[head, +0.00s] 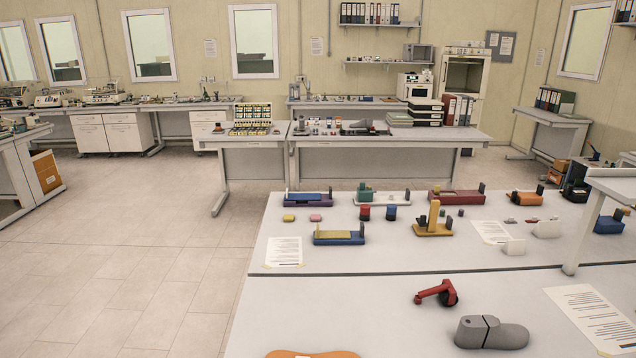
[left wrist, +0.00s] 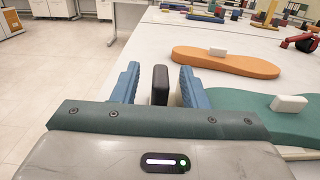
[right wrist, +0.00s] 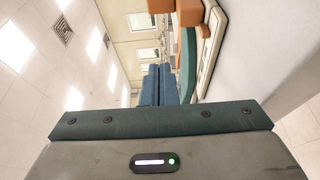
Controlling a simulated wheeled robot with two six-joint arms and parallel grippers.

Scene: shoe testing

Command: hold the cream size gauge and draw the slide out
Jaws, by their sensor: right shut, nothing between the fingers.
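My left gripper (left wrist: 160,84) is open in the left wrist view, its blue fingers apart. A dark upright block (left wrist: 160,86) stands between them in the picture, with a gap on each side. I cannot tell whether it belongs to the cream gauge. My right gripper (right wrist: 158,84) is shut and empty, its blue fingers together. In the right wrist view a long cream piece (right wrist: 208,55) lies to the right of the fingers, apart from them. It may be the cream size gauge, but its slide cannot be made out. Neither gripper shows in the head view.
An orange sole (left wrist: 225,62) and a green sole (left wrist: 255,112), each with a pale block on it, lie to the right. A grey shoe form (head: 492,332) and a red tool (head: 438,292) lie on the near table. Several coloured gauges stand farther back.

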